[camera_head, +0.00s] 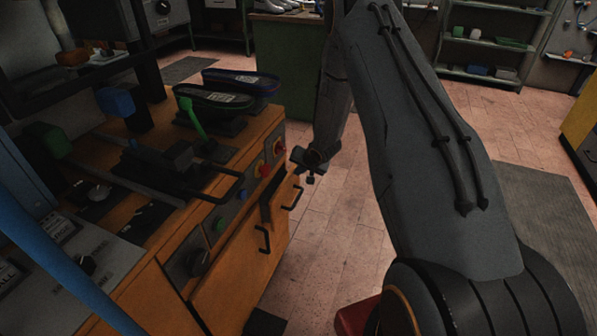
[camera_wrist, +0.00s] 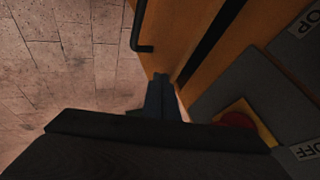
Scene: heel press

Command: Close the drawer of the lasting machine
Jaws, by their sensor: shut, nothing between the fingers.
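The lasting machine (camera_head: 240,190) is an orange-brown wooden cabinet at the left of the head view. Its front has two black bar handles, one nearer (camera_head: 262,240) and one farther (camera_head: 292,198). One handle also shows at the top of the wrist view (camera_wrist: 138,28). A dark strip (camera_wrist: 210,45) runs beside the orange front in the wrist view; I cannot tell how far the drawer stands out. My gripper (camera_head: 310,179) is shut and empty, close to the far end of the front. Its fingers (camera_wrist: 162,92) point along the orange front; contact is unclear.
A sloping panel carries a red stop button (camera_wrist: 238,115) and several knobs. Levers and black shoe-shaped forms (camera_head: 228,100) stand on the machine top. A green cabinet (camera_head: 285,65) stands behind. Bare tiled floor (camera_head: 335,225) lies right of the front, with a grey mat (camera_head: 545,205) farther right.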

